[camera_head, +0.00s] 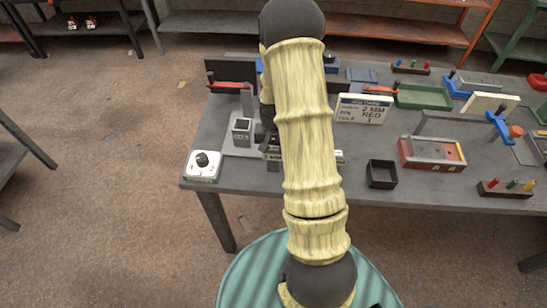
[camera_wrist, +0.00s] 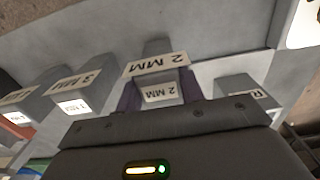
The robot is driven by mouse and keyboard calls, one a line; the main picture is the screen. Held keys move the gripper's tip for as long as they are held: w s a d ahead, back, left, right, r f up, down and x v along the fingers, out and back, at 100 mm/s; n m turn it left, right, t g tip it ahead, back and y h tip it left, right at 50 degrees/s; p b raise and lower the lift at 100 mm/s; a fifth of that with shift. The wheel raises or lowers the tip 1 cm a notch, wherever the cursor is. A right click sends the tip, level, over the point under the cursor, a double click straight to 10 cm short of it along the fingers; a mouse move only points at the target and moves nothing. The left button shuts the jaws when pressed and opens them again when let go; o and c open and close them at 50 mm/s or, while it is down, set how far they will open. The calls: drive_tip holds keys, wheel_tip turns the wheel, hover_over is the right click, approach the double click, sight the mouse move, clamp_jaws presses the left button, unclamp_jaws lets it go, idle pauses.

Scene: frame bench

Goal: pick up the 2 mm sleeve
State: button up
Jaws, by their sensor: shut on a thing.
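In the wrist view, the 2 mm sleeve (camera_wrist: 160,94) is a small grey block with a white "2 MM" label, seen upside down. My gripper (camera_wrist: 160,86) is shut on it, one dark purple finger on each side. A larger "2 MM" label (camera_wrist: 155,64) on a grey holder lies right beyond it. I cannot tell whether the sleeve is clear of its holder. In the head view, my arm hides the sleeve and most of the gripper.
The 3 mm sleeve (camera_wrist: 72,106) sits left in the wrist view, another labelled block (camera_wrist: 246,92) right. In the head view, a white dial box (camera_head: 203,165) stands at the bench's left, a black open bin (camera_head: 382,174) and a red-brown tray (camera_head: 432,152) right of my arm.

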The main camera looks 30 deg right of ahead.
wheel_tip(320, 180, up, 10)
drive_tip(key=shift+r+b, duration=0.1)
drive_tip(key=shift+b, duration=0.95)
